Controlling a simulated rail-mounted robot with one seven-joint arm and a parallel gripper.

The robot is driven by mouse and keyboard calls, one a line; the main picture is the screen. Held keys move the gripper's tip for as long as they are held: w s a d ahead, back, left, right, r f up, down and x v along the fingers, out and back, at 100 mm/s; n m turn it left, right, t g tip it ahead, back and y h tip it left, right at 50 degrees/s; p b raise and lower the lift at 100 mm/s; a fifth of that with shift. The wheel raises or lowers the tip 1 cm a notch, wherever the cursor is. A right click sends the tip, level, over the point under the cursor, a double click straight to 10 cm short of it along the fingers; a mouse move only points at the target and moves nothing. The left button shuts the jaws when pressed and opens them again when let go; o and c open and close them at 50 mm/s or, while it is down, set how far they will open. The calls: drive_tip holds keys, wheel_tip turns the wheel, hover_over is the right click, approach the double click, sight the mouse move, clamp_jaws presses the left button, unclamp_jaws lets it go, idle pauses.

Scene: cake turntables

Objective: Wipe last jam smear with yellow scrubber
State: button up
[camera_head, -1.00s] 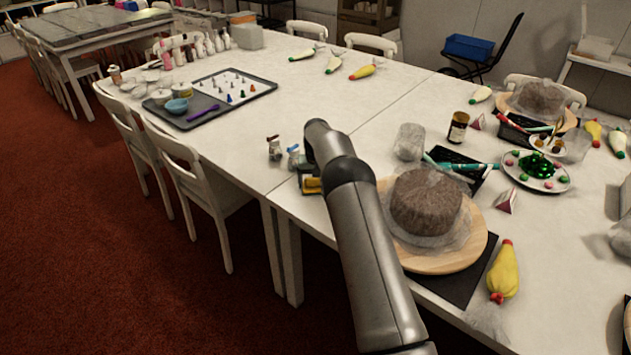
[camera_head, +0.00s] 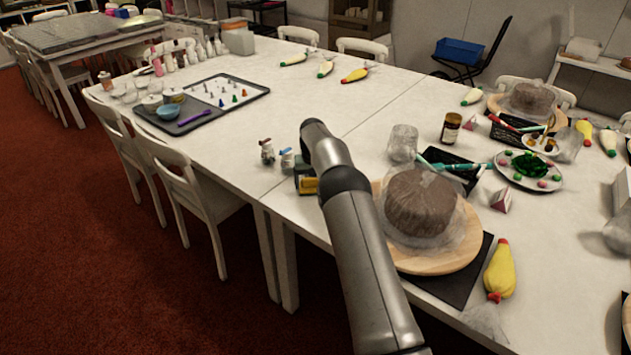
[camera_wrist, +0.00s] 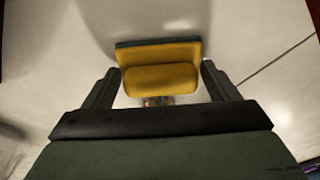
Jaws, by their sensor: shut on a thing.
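The yellow scrubber (camera_wrist: 160,78) with a dark green edge sits between the two fingers of my gripper (camera_wrist: 158,85) in the wrist view. My gripper is shut on it. In the head view the scrubber (camera_head: 309,186) shows as a small yellow block beside my arm, low over the white table or touching it; I cannot tell which. A small reddish-brown patch shows just below the scrubber in the wrist view (camera_wrist: 157,101), mostly hidden; I cannot tell whether it is jam. No jam smear is clear in the head view.
Two small bottles (camera_head: 267,151) stand just left of my gripper. A wrapped brown cake (camera_head: 420,203) on a wooden turntable (camera_head: 455,258) is close on the right. A clear wrapped cup (camera_head: 403,142) stands behind it.

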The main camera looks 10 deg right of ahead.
sight(303, 180)
drive_tip(key=shift+s+a+f, duration=0.3)
drive_tip(key=shift+s+a, duration=0.35)
drive_tip(key=shift+a, duration=0.15)
drive_tip(key=shift+w+a+r, duration=0.15)
drive_tip(key=shift+w+a, duration=0.55)
drive_tip(key=shift+w, duration=0.2)
drive_tip(key=shift+s+a+r+b, duration=0.1)
drive_tip(key=shift+s+a+b, duration=0.2)
drive_tip(key=shift+s+a, duration=0.4)
drive_tip(key=shift+s+a+r+b, duration=0.1)
drive_tip(key=shift+s+a+b, duration=0.2)
drive_tip(key=shift+s+a, duration=0.35)
drive_tip(key=shift+w+a, duration=0.15)
drive_tip(key=shift+r, duration=0.15)
drive_tip(key=shift+r+p, duration=1.75)
drive_tip(key=shift+r, duration=1.2)
drive_tip(key=shift+r+p, duration=1)
drive_tip(key=shift+r, duration=0.5)
